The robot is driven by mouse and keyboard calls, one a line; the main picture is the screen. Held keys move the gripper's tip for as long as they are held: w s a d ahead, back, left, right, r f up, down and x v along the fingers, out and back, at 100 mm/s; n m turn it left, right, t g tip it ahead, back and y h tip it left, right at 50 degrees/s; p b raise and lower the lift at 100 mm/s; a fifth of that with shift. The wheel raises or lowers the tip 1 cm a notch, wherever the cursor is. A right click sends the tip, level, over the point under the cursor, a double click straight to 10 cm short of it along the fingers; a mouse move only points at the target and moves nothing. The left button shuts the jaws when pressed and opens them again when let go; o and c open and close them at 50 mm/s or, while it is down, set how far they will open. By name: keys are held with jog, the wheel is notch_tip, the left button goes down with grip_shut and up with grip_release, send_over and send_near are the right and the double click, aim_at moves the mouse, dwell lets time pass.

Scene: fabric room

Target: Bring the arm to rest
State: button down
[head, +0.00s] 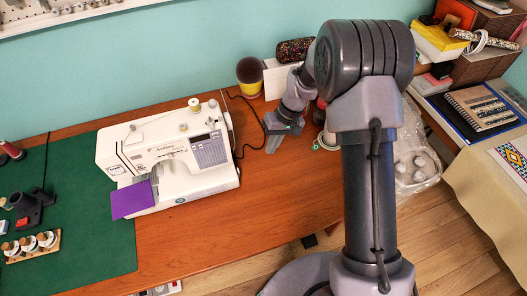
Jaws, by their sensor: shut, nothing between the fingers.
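My arm rises at the right of the head view and folds over at the top. My gripper (273,138) hangs near the back right of the wooden table, to the right of the sewing machine and apart from it. Its fingers are small in the picture and look closed, with nothing seen between them. My own wrist and upper arm hide part of the table behind them.
A white sewing machine (215,170) with purple cloth (132,200) stands on the wooden table (240,222). A green mat (85,262) with spools is at left. A dark round-topped item (249,72) stands behind my gripper. Notebooks (482,107) lie at right. The front table is clear.

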jog(key=shift+d+r, duration=0.1)
jog(key=shift+r, duration=0.1)
dwell(0.3)
jog(key=s+d+r+m+t, duration=0.1)
jog(key=s+r, duration=0.2)
jog(key=r, duration=0.6)
jog(key=s+d+r+m+t, duration=0.15)
jog(key=s+r, duration=0.25)
jog(key=r, duration=0.5)
jog(key=s+d+r+m+t, duration=0.1)
jog(key=s+r, duration=0.3)
jog(key=s, duration=0.5)
jog(key=s+d+r+m+t+h, duration=0.1)
jog(key=s+r+m+t, duration=0.2)
jog(key=s, duration=0.6)
jog(key=shift+s+d+r+m+b, duration=0.15)
jog(key=shift+r+m+b, duration=0.2)
jog(key=shift+r+m, duration=0.2)
